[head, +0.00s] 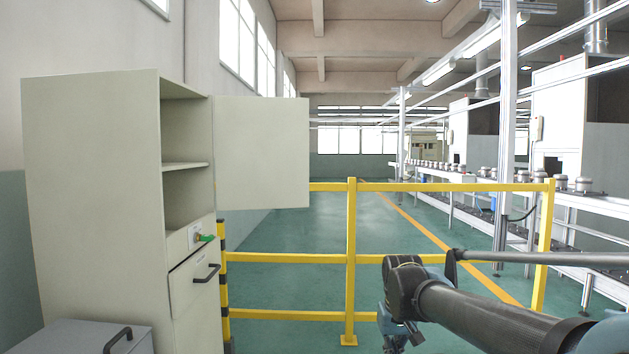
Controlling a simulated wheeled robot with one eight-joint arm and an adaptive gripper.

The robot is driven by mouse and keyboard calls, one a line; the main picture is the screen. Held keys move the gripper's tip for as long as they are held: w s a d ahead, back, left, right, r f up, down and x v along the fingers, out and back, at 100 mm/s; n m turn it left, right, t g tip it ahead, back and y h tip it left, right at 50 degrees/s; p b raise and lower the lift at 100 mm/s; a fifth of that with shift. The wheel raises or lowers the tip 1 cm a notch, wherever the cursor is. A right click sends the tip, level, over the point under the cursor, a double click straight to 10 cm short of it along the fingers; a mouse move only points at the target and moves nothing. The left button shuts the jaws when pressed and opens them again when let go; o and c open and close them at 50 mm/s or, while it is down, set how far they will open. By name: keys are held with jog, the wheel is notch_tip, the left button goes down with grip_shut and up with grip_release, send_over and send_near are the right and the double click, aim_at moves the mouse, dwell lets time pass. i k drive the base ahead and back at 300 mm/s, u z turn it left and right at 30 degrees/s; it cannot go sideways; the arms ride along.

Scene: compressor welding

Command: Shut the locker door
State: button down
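A tall beige locker (95,190) stands at the left. Its upper compartment is uncovered and shows a shelf and empty space. The locker door (262,152) is swung wide open, sticking out to the right from the far edge of the opening. My gripper (398,340) is at the lower middle of the picture, partly cut off by the bottom edge. It is well to the right of the locker and below the door, touching neither. I cannot make out its fingertips.
A yellow railing (351,255) stands behind the locker and my arm. Below the opening is a drawer (193,278) with a black handle. A grey cabinet (75,338) is at the lower left. A conveyor line (480,185) runs along the right. Green floor is clear beyond the railing.

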aim_at(261, 143)
jog(key=z, duration=0.05)
jog(key=i, duration=1)
jog(key=u, duration=0.05)
